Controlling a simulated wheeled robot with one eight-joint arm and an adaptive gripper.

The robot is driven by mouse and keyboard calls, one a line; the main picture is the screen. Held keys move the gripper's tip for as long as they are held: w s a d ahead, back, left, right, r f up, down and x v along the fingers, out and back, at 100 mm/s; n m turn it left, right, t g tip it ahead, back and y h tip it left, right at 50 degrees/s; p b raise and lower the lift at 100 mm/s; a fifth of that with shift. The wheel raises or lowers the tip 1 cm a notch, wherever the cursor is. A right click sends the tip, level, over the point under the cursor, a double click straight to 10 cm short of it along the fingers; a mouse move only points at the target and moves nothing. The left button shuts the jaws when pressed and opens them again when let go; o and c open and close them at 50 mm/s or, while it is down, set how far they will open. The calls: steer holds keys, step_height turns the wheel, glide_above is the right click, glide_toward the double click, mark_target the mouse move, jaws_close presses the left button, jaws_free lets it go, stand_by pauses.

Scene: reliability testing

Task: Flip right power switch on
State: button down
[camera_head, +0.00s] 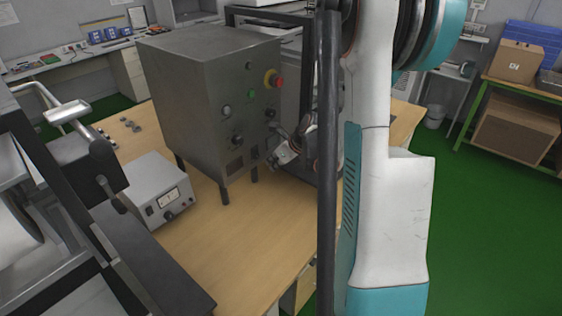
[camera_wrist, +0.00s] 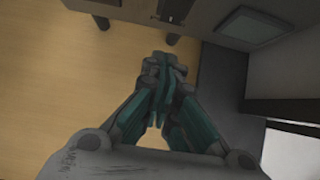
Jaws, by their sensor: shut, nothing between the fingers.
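A dark grey metal control cabinet (camera_head: 185,95) stands on legs on the wooden table. My gripper (camera_head: 283,158) is just right of the panel's lower right corner, shut and empty. In the wrist view my closed fingers (camera_wrist: 164,68) point toward the cabinet's lower edge; contact cannot be told.
A small grey power unit (camera_head: 158,190) with a meter stands left of the cabinet. A dark upright post (camera_head: 328,160) and my arm block the view on the right. The wooden table (camera_head: 240,235) is clear in front of the cabinet.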

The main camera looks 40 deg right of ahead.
mark_target(256, 153)
steer(key=shift+w+a+f+b, duration=0.1)
steer(key=shift+w+a+b, duration=0.1)
steer(key=shift+w, duration=0.75)
steer(key=shift+w+a+b, duration=0.1)
steer(key=shift+w+b, duration=0.1)
steer(key=shift+w, duration=0.7)
steer(key=shift+w+a+f+b, duration=0.1)
steer(key=shift+w+f+b, duration=0.25)
steer(key=shift+w+f, duration=0.15)
steer(key=shift+r, duration=0.15)
